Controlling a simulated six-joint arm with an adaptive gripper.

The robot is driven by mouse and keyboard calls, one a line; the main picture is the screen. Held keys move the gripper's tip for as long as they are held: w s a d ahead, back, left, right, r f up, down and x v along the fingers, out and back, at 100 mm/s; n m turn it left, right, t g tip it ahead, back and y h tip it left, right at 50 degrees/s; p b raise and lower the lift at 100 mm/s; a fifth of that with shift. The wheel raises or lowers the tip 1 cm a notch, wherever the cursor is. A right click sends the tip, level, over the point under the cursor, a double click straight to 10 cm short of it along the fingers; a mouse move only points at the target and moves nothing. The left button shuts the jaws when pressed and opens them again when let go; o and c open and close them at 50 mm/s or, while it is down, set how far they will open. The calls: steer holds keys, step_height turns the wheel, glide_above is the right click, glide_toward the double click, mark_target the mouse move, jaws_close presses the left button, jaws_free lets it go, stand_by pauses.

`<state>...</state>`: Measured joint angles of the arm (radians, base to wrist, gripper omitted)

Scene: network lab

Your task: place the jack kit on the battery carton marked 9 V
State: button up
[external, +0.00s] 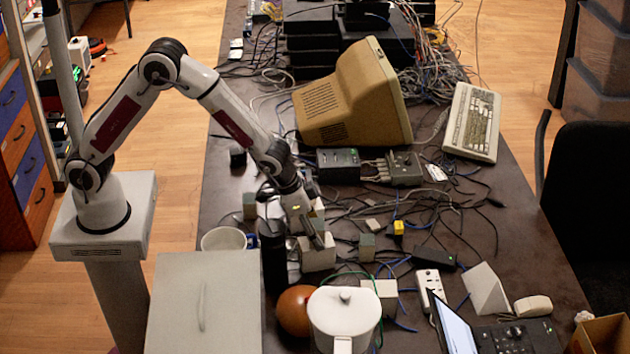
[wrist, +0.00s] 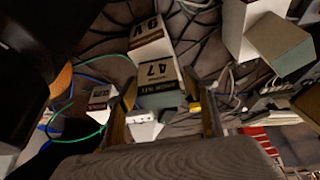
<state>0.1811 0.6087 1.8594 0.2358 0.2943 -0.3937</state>
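My gripper (wrist: 160,80) has its two fingers on either side of a small box with a pale top marked 47, a dark printed band and a grey-green side. This seems to be the jack kit (wrist: 158,72); its small print is hard to read. The fingertips appear to press on both of its sides. The pale carton marked 9 V (wrist: 150,35) shows just behind it in the wrist view, partly hidden. I cannot tell whether the two touch. In the external view my gripper (external: 318,240) points down over a pale carton (external: 318,258).
A black cylinder (external: 273,258), an orange-brown ball (external: 293,312) and a white lidded jug (external: 344,316) stand close by. A grey-green box (external: 366,247) and a yellow block (external: 398,228) lie to the right. Loose cables cover much of the table.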

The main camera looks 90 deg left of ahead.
steer(key=shift+r, duration=0.15)
steer(key=v, duration=1.2)
stand_by(0.3)
steer(key=shift+s+r, duration=0.1)
stand_by(0.5)
steer(key=s+a+r, duration=0.3)
steer(key=s+r, duration=0.3)
steer(key=s, duration=0.1)
steer(key=s+a+r, duration=0.3)
steer(key=s+r, duration=0.2)
steer(key=s, duration=0.3)
steer(key=s+a+r+t, duration=0.1)
steer(key=s+a, duration=0.2)
steer(key=s, duration=1.4)
steer(key=shift+r, duration=0.25)
